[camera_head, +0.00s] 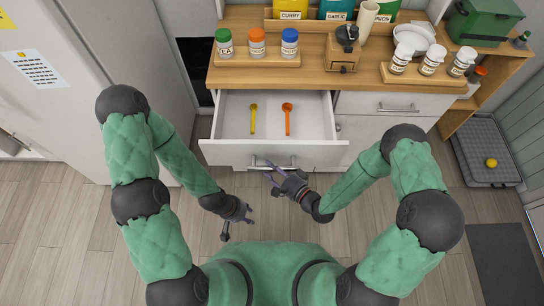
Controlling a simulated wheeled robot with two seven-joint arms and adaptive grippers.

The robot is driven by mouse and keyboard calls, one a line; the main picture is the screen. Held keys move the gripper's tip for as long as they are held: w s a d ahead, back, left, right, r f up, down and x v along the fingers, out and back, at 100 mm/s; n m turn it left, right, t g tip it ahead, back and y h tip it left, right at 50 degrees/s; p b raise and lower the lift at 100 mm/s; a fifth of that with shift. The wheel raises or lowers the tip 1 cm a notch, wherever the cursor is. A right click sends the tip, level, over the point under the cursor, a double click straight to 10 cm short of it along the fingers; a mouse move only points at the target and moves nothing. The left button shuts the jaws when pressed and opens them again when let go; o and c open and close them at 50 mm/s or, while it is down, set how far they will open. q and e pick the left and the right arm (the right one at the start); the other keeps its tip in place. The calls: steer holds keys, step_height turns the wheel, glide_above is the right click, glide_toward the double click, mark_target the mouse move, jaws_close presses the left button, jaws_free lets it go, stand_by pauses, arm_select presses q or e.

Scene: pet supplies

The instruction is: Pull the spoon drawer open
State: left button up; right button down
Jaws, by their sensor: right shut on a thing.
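The white spoon drawer (225,152) stands pulled out from under the wooden counter. A yellow spoon (253,118) and an orange spoon (288,119) lie apart inside it. My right gripper (273,168) is at the middle of the drawer front, shut on the metal drawer handle (291,161), which it partly hides. My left gripper (236,225) is lower in the picture, in front of the drawer and apart from it. Its fingers are spread and it is empty.
The wooden counter (300,78) above holds a rack of several jars, a grinder (343,50), white bottles and a bowl. A second closed drawer (385,103) is to the right. A grey pet bed (480,150) with a yellow ball (491,163) lies at far right.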

steer(key=shift+s, duration=1.9)
steer(key=c, duration=0.9)
jaws_free()
steer(key=v, duration=1.2)
